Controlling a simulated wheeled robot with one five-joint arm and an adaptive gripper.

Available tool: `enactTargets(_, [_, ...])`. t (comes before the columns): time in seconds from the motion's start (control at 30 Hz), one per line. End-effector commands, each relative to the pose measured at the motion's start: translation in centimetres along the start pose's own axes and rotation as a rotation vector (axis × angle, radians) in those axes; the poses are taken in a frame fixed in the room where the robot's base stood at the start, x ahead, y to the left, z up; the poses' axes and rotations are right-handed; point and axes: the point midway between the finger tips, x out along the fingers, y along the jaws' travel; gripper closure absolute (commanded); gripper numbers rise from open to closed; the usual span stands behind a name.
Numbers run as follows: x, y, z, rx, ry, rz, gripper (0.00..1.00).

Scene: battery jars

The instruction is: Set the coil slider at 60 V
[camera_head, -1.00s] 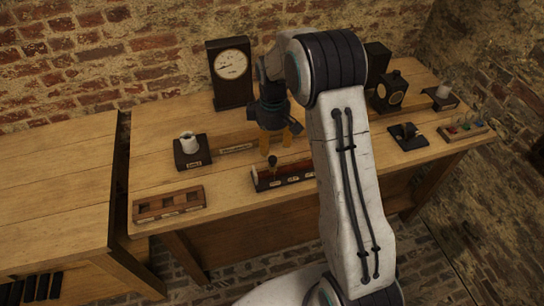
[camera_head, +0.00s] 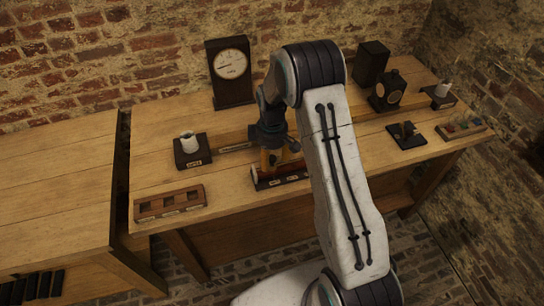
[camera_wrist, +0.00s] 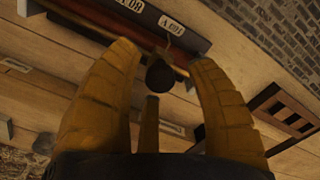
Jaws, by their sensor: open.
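The coil slider (camera_head: 283,177) is a dark red rod on a dark base near the front edge of the bench, its right end hidden by my arm in the head view. My gripper (camera_head: 281,157) is open and low over its left part.
A dial meter (camera_head: 231,73) stands at the back. A dark block with a white jar (camera_head: 190,148) is left of my gripper, and a wooden rack with compartments (camera_head: 170,204) is at the front left. Several dark instruments and a small switch (camera_head: 406,136) stand on the right.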

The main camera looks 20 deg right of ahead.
Motion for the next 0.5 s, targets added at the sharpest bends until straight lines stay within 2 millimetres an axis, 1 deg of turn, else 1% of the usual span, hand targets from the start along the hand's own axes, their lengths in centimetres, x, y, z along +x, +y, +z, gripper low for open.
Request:
enactTargets(0.23, [0.09,-0.01,0.01,0.0,0.0,0.0,0.49])
enactTargets(0.27, [0.08,-0.01,0.01,0.0,0.0,0.0,0.46])
enactTargets(0.5, [0.07,-0.01,0.01,0.0,0.0,0.0,0.68])
